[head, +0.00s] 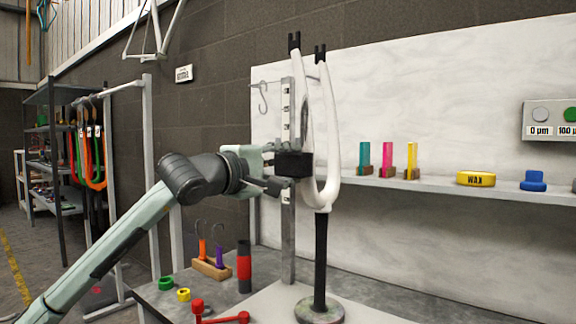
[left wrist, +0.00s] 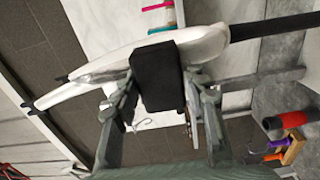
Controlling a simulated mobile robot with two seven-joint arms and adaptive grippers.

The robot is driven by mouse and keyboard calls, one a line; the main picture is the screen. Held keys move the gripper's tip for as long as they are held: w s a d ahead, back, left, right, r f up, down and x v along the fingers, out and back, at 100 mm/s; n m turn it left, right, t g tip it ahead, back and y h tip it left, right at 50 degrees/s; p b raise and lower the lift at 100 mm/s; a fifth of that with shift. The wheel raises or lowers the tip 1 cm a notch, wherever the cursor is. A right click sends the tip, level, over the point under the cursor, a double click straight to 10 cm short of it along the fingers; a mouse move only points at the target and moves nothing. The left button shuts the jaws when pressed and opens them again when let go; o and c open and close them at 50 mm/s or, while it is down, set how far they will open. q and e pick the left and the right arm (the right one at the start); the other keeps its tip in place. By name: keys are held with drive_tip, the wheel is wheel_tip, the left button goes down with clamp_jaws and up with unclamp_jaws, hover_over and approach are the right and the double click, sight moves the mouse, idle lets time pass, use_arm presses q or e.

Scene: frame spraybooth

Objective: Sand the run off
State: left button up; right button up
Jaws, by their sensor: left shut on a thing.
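A white fork (head: 329,182) with two black-tipped legs stands upright on a black post (head: 321,255) with a round base. It also shows sideways in the left wrist view (left wrist: 106,64). My left gripper (head: 280,164) is shut on a black block (head: 295,164), probably a sanding block, which also shows in the left wrist view (left wrist: 157,78). The block is level with the fork's lower half, at the left leg. It overlaps the fork in the left wrist view; I cannot tell whether they touch. I cannot make out a run in the paint. My right gripper is not in view.
A slotted grey upright (head: 288,230) with a hook stands just left of the fork. A shelf (head: 440,186) behind carries coloured pieces and a yellow wax tin (head: 475,179). A red-and-black cylinder (head: 244,267), a wooden hook holder (head: 211,267) and red tool (head: 220,316) are on the bench.

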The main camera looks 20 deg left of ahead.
use_arm(q)
drive_tip(key=shift+x, duration=0.85)
drive_tip(key=shift+r, duration=0.2)
